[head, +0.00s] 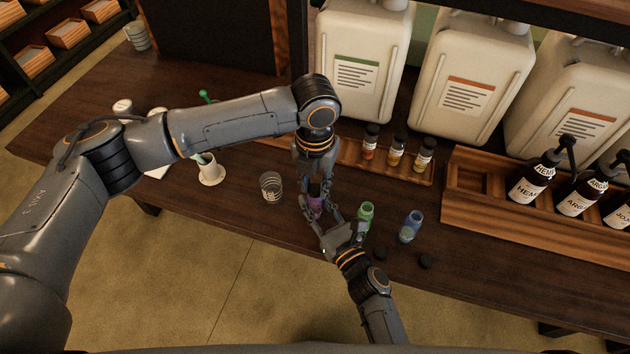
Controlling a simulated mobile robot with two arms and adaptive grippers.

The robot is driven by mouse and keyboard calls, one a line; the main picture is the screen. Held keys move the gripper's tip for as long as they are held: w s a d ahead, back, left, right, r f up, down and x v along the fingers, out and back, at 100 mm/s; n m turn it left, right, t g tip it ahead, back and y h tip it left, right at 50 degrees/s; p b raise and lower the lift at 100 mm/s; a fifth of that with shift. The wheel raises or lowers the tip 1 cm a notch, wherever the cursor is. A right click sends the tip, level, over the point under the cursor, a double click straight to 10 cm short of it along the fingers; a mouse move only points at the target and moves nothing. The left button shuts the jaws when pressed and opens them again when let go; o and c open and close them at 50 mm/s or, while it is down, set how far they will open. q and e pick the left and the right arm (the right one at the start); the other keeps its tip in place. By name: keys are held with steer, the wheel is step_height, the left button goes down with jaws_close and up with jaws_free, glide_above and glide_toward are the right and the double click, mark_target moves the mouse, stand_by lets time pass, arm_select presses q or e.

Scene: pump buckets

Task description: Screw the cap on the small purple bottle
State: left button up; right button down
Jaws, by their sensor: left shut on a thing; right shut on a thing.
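The small purple bottle (315,204) stands upright near the table's front, partly hidden by my grippers. My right gripper (320,212) reaches in from the front and is shut on the bottle's body. My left gripper (314,186) points down from above, right over the bottle's mouth, and is shut on a small dark cap. The cap is mostly hidden between the fingers, so I cannot tell how it sits on the neck.
An open green bottle (365,217) and an open blue bottle (411,227) stand to the right. Two black caps lie on the table, one nearer (380,253) and one further right (425,261). A glass (271,187) stands left. Small capped bottles sit in a wooden tray (350,157) behind.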

arm_select(q)
steer(key=m, duration=0.7)
steer(key=o, duration=0.7)
steer(key=shift+r, duration=2.25)
steer(key=shift+c, duration=0.4)
